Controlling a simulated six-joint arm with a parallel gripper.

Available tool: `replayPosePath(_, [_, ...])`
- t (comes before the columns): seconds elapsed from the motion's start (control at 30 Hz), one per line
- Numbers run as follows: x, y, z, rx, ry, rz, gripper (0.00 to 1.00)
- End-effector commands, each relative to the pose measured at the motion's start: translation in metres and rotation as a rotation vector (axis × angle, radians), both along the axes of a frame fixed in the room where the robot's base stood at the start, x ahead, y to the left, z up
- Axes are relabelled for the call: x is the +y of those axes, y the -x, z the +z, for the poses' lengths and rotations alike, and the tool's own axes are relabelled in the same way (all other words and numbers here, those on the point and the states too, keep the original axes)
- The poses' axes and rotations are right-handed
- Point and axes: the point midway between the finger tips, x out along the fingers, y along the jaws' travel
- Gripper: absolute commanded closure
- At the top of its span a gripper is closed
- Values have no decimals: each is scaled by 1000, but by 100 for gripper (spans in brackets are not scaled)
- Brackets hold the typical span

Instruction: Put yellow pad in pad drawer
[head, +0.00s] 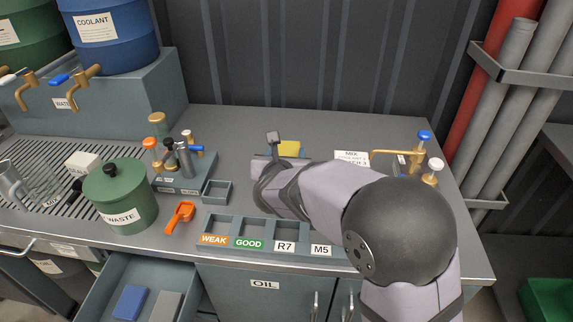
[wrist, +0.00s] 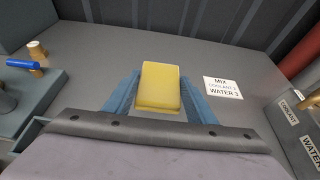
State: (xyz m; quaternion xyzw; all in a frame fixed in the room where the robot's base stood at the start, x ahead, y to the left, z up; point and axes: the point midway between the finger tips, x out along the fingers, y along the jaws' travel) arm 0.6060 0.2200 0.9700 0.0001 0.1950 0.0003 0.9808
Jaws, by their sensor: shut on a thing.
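The yellow pad (wrist: 160,88) is between the fingers of my gripper (wrist: 160,95) in the wrist view, with a blue finger on each side. In the head view the yellow pad (head: 289,148) shows just behind my gripper (head: 276,150), at the back of the bench. My gripper is shut on the pad. I cannot tell whether the pad still touches the bench top. An open drawer (head: 92,309) at the lower left holds a blue pad (head: 131,302) and a grey pad (head: 166,306).
A green waste pot (head: 120,195), an orange clamp-like tool (head: 180,216) and a labelled tray (head: 262,224) stand on the bench. A mix card (wrist: 222,90) lies right of the pad. Valve blocks stand at both sides. The bench back is mostly clear.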

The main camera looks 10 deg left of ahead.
Motion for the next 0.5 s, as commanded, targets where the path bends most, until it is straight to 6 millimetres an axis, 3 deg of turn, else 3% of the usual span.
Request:
replayPosePath(0.1, [0, 0, 13, -2, -1, 0, 71])
replayPosePath(0.5, [0, 0, 32, -1, 0, 0, 71])
